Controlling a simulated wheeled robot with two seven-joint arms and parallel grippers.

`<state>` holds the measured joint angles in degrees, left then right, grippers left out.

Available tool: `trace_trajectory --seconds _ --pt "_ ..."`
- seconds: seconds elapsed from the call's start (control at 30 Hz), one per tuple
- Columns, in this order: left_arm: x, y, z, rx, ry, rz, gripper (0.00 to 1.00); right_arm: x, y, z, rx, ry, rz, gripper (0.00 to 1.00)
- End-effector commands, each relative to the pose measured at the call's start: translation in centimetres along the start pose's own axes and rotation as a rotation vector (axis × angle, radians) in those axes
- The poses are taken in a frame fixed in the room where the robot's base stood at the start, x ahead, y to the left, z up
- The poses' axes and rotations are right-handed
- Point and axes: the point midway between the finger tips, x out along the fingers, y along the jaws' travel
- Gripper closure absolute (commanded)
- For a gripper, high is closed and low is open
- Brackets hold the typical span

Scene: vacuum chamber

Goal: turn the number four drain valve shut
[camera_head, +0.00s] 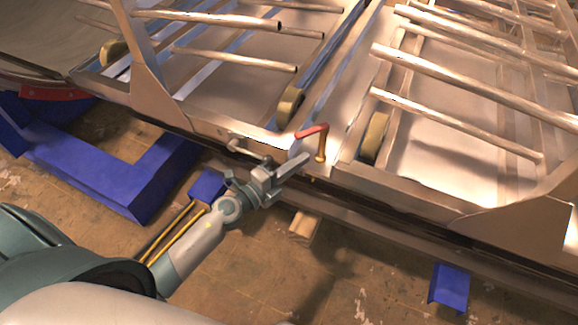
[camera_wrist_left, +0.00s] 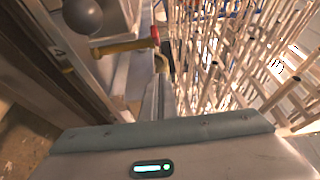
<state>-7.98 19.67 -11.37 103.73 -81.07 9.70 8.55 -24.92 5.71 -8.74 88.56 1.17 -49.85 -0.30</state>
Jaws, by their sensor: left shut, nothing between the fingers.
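The drain valve has a red lever handle (camera_head: 312,131) and a brass stem (camera_head: 320,157), and sits at the front edge of the metal frame. In the left wrist view, the valve shows as a yellow-brass bar (camera_wrist_left: 122,47) with a red part (camera_wrist_left: 155,36) at its right end. My left gripper (camera_head: 303,158) is shut and empty, its fingertips just left of the brass stem and below the red handle. I cannot tell whether the fingertips touch the valve. A small dark mark, maybe a number, is on the frame in the left wrist view. My right gripper is not in view.
The metal frame (camera_head: 460,190) carries several copper-coloured tubes (camera_head: 470,85) and rollers (camera_head: 374,137) behind the valve. Blue supports (camera_head: 130,175) stand on the brown floor (camera_head: 345,275); open floor lies in front of the frame.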

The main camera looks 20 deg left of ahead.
Motion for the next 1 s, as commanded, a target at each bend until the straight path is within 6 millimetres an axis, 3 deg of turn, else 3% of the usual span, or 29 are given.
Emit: trace_trajectory --seconds 0.23,0.5,1.0 --pt "4.4 0.0 0.2 0.0 0.0 -0.001 1.0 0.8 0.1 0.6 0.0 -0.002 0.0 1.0" --pt "4.8 0.1 3.2 0.0 0.0 0.0 1.0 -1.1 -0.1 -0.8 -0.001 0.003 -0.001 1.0" --pt "4.9 0.0 3.9 -0.001 0.0 0.0 1.0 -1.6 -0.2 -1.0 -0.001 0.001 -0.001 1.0"
